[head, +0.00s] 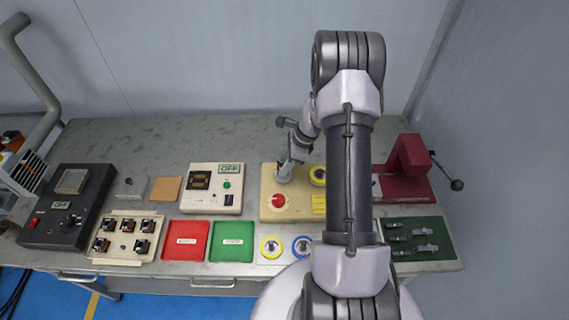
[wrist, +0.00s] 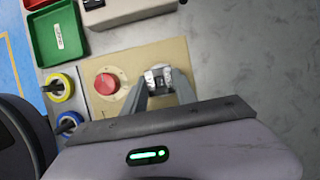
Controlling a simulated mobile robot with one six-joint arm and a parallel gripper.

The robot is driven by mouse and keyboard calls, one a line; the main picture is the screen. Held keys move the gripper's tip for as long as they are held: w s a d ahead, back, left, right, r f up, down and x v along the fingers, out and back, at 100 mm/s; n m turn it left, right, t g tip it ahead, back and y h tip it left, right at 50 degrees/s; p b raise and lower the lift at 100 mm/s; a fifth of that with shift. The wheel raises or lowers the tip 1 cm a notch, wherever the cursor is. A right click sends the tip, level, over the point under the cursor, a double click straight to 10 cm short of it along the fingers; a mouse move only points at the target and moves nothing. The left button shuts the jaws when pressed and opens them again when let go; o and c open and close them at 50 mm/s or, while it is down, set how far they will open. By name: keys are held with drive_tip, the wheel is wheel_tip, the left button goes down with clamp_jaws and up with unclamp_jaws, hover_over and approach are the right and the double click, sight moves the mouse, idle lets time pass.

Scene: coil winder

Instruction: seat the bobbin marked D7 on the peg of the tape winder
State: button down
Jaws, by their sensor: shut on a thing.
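My gripper (head: 285,172) is low over the back left of this base. In the wrist view its fingertips (wrist: 159,78) are shut on a small grey thing, largely hidden. A yellow-rimmed bobbin (head: 270,247) and a blue-rimmed bobbin (head: 302,246) sit on a pale holder in front. I can read no D7 mark. I cannot make out the peg.
A red tray (head: 186,241) and a green tray (head: 232,241) lie left of the bobbins. A white box (head: 213,188) with an OFF display stands behind them. A dark red press (head: 408,157) with a lever stands at the right. The grey bench is clear along its back.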

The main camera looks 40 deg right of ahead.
drive_tip(key=shift+f, duration=0.15)
drive_tip(key=shift+f+b, duration=0.95)
drive_tip(key=shift+f, duration=0.05)
drive_tip(key=c, duration=0.9)
unclamp_jaws()
drive_tip(key=shift+r, duration=0.1)
drive_tip(key=p+v, duration=0.4)
drive_tip(key=v, duration=1.3)
drive_tip(key=shift+s, duration=0.15)
drive_tip(key=shift+r, duration=0.15)
